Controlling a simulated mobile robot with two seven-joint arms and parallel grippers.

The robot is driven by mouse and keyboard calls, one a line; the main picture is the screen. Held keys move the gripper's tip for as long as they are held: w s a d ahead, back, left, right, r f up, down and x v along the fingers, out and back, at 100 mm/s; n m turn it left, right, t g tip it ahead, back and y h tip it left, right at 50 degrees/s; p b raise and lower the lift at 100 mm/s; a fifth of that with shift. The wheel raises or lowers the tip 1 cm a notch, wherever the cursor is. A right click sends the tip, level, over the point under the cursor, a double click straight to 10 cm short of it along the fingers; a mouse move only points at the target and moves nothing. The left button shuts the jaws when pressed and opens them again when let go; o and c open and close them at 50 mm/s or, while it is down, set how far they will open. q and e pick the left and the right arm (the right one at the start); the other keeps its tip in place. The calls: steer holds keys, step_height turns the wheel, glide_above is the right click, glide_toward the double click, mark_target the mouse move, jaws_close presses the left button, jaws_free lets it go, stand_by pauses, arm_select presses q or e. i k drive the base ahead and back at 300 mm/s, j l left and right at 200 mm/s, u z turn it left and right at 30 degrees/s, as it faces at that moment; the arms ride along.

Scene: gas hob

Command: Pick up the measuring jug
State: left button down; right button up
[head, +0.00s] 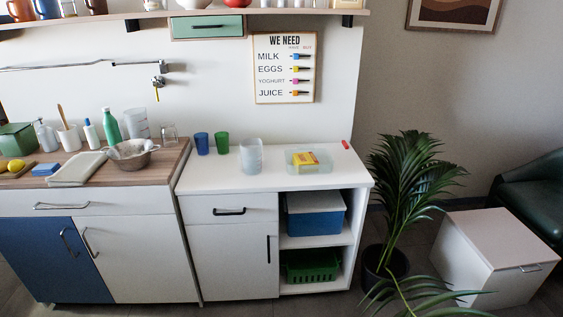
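A frosted, translucent measuring jug (251,157) stands upright on the white cabinet top, left of a clear tub. A second, similar translucent jug-like vessel (137,123) stands at the back of the wooden counter, partly hidden behind a metal colander. Both are too small in the picture to make out handles or markings clearly. Neither of my grippers is in view.
A blue cup (202,143) and a green cup (222,143) stand left of the nearer jug. The clear tub (322,165) holds a yellow box. The colander (131,155) sits on the wooden counter. A potted palm (405,185) stands right of the cabinet.

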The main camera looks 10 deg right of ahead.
mark_target(251, 150)
steer(key=i+l, duration=0.15)
steer(key=l, duration=0.15)
steer(key=i+l, duration=0.15)
steer(key=l, duration=0.2)
steer(key=i+l, duration=0.15)
steer(key=l, duration=0.15)
steer(key=i+l, duration=0.15)
steer(key=l, duration=0.2)
